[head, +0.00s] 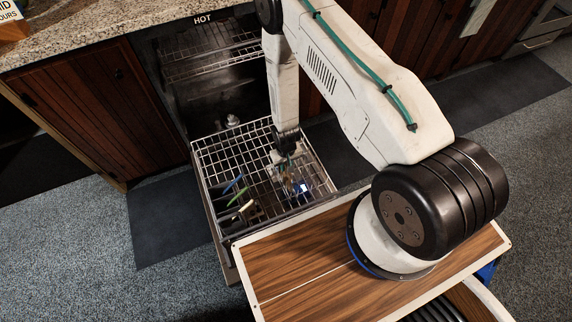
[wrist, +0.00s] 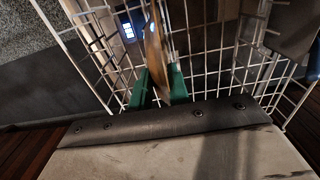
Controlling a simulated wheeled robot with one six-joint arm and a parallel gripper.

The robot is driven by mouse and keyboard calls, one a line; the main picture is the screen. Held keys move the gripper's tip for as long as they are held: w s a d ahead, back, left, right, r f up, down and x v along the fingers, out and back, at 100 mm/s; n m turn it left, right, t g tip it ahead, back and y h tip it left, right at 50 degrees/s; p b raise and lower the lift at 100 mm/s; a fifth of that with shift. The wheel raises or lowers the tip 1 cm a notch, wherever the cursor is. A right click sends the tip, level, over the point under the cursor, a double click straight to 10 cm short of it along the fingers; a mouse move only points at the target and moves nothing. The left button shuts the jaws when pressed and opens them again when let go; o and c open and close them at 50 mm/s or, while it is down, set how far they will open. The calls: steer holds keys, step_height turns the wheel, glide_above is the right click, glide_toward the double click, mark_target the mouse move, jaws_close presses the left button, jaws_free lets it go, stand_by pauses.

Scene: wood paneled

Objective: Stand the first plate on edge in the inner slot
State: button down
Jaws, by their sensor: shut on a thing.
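My gripper (wrist: 157,84) has green fingers, shut on a thin tan-brown plate (wrist: 154,45) seen nearly edge-on in the wrist view. The plate stands upright between the fingers and reaches beyond their tips. In the head view my gripper (head: 285,163) points down into the pulled-out lower dishwasher rack (head: 212,150), right of its middle, with the plate (head: 289,183) below it. The rack's wire bars also show around the plate in the wrist view (wrist: 205,60). I cannot tell which slot the plate is over, or whether it touches the wires.
Blue, green and pale slender pieces (head: 238,194) are at the rack's left front. A small lit blue-white panel (head: 303,187) shows beside the plate. An upper rack (head: 205,60) is inside the dishwasher. A wood-topped surface (head: 300,255) lies close in front of the rack.

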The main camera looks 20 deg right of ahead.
steer(key=shift+f, duration=0.6)
steer(key=c, duration=0.9)
jaws_free()
steer(key=shift+r, duration=0.1)
step_height(320, 180, up, 8)
steer(key=shift+f, duration=0.2)
